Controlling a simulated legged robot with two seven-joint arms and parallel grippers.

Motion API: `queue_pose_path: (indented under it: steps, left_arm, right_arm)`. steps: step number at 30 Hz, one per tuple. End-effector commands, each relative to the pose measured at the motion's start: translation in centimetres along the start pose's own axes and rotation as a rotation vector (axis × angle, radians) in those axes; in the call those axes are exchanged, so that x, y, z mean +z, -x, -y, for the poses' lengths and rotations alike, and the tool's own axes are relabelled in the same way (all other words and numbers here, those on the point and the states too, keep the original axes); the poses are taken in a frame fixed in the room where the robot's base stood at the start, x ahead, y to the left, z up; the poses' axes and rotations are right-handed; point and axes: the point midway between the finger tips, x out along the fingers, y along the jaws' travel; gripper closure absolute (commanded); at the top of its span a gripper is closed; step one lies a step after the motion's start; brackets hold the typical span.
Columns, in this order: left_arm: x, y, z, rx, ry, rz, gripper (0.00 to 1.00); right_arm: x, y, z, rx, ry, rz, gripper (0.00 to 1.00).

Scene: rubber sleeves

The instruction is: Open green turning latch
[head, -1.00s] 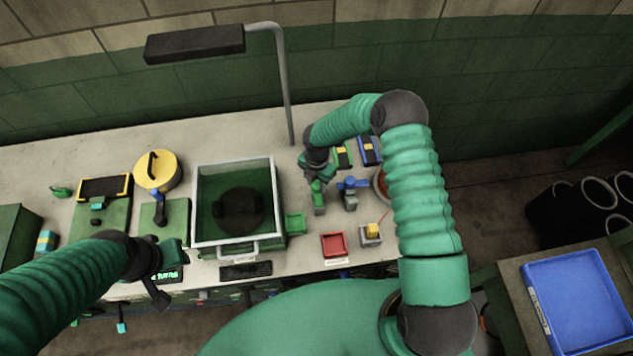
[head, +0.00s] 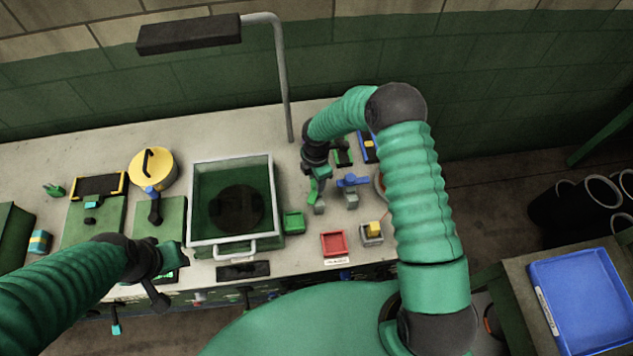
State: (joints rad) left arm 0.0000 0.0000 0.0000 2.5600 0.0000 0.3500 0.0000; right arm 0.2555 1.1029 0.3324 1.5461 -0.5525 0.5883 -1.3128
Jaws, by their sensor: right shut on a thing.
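The green turning latch (head: 313,192) is a small green handle on a grey post (head: 319,207), right of the large tray on the bench. My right gripper (head: 319,173) reaches down from above and is shut on the green latch. The gripper and wrist hide part of the handle, which looks slanted over its post. My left gripper (head: 172,258) hangs in front of the bench's near edge, left of centre, away from the latch; its jaws are too unclear to tell.
A blue latch (head: 352,182) on a grey post stands close to the right of the green one. A green bin (head: 293,223), a red tray (head: 334,243) and a yellow block (head: 375,228) are nearer. A green tray with a pale rim (head: 193,205) fills the middle.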

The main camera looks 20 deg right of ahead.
Motion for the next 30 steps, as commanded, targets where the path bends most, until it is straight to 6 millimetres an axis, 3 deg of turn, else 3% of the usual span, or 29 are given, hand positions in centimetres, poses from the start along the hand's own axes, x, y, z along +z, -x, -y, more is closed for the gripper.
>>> queue_pose_path:
  steps: [30]
  left_arm:
    - [1.2, -5.0, 0.0, 0.000, 0.000, 0.000, 0.64]
  right_arm:
    - [0.0, 0.2, -0.5, 0.013, -0.932, -0.005, 1.00]
